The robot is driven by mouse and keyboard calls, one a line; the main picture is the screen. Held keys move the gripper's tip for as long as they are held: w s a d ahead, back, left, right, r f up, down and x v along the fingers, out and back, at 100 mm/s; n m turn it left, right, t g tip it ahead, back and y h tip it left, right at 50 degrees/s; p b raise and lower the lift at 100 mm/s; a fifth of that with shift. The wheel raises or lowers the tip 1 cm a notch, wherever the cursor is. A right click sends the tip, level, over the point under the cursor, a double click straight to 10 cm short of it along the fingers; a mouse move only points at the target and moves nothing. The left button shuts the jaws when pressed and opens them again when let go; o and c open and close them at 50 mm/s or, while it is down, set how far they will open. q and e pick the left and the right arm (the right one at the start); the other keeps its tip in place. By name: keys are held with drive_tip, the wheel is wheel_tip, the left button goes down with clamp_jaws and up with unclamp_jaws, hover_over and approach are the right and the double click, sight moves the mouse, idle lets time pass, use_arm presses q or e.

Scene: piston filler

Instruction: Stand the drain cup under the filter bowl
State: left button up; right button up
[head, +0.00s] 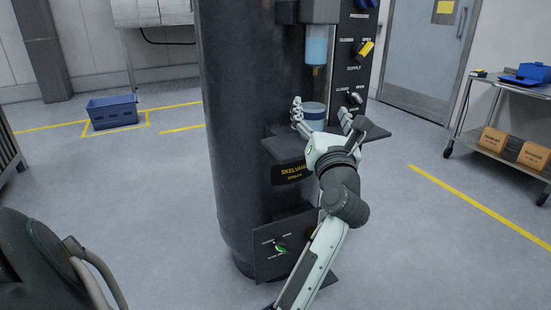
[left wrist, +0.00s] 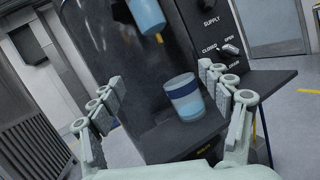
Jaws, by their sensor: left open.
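The drain cup (head: 313,112), clear with a blue band, stands upright on the small black shelf (head: 285,148) of the dark machine. The wrist view also shows the cup (left wrist: 185,97). The filter bowl (head: 316,45) is a blue-tinted clear cylinder with a yellow drain tip, hanging above the shelf. It shows in the wrist view (left wrist: 147,14) too. The cup stands below the bowl with a gap between; I cannot tell if it is exactly in line. My left gripper (head: 321,109) is open, its fingers spread to either side of the cup and apart from it. My right gripper is not in view.
The machine's dark column (head: 235,130) rises behind and left of the shelf. A valve panel (head: 357,60) with knobs stands close right of the bowl and cup. A blue crate (head: 112,111) is on the floor at left, a cart (head: 505,135) at right. Floor between is clear.

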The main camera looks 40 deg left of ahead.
use_arm(q)
drive_tip(key=s+d+f+m+t+h, duration=0.1)
drive_tip(key=d+m+t+h, duration=0.3)
drive_tip(key=d+m+h, duration=0.65)
drive_tip(key=s+d+m+t+h, duration=0.2)
drive_tip(key=d+m+t+h, duration=0.3)
drive_tip(key=m, duration=1)
drive_tip(key=s+d+f+m+g+h, duration=0.1)
drive_tip(key=d+f+m+g+h, duration=0.25)
drive_tip(key=f+m, duration=0.3)
drive_tip(key=s+d+f+m+g+h, duration=0.1)
drive_tip(key=d+f+m+g+h, duration=0.15)
drive_tip(key=f+m+g, duration=0.4)
drive_tip(key=s+a+f+m+g+y, duration=0.15)
drive_tip(key=s+f, duration=0.25)
drive_tip(key=f, duration=0.4)
drive_tip(key=s+a+f+m+g+y, duration=0.1)
drive_tip(key=s+f+g, duration=0.25)
drive_tip(key=f, duration=0.45)
drive_tip(key=s+a+f+m+g+y, duration=0.1)
drive_tip(key=s+a+f+g+y, duration=0.2)
drive_tip(key=s+a+f, duration=0.2)
drive_tip(key=s+a+f+m+g+y, duration=0.1)
drive_tip(key=s+a+f+g+y, duration=0.2)
drive_tip(key=s, duration=0.8)
drive_tip(key=a+f, duration=0.2)
drive_tip(key=a, duration=0.2)
drive_tip(key=shift+f+y, duration=0.3)
drive_tip(key=shift+f, duration=0.05)
